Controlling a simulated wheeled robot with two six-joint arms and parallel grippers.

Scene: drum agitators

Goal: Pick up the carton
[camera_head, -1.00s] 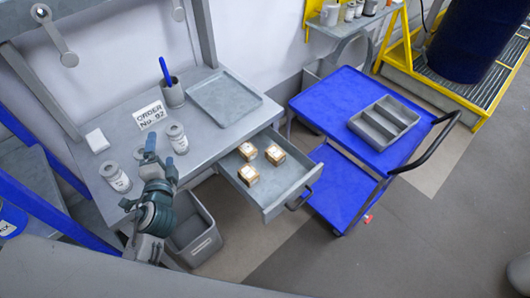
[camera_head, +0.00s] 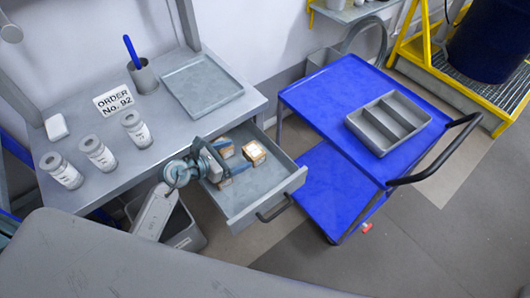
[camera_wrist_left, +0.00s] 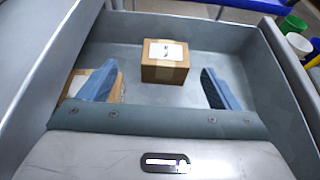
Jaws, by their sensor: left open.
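Small brown cartons with white labels lie in the open grey drawer (camera_head: 262,190). One carton (camera_head: 254,152) stands toward the drawer's far right side; another (camera_head: 224,148) is near the back, and a third is mostly hidden by my gripper. My left gripper (camera_head: 220,166) is open and low over the left part of the drawer. In the left wrist view a carton (camera_wrist_left: 165,66) stands ahead of the gap between the open fingers (camera_wrist_left: 158,88), touching neither. Another carton (camera_wrist_left: 112,92) is partly hidden behind the left finger. My right gripper is not in view.
The desk (camera_head: 190,125) holds several jars, an order sign (camera_head: 113,100), a pen cup (camera_head: 143,76) and a flat tray (camera_head: 201,86). A blue cart (camera_head: 320,95) with a divided grey tray (camera_head: 388,124) stands right of the drawer. A grey bin (camera_head: 182,230) is below the desk.

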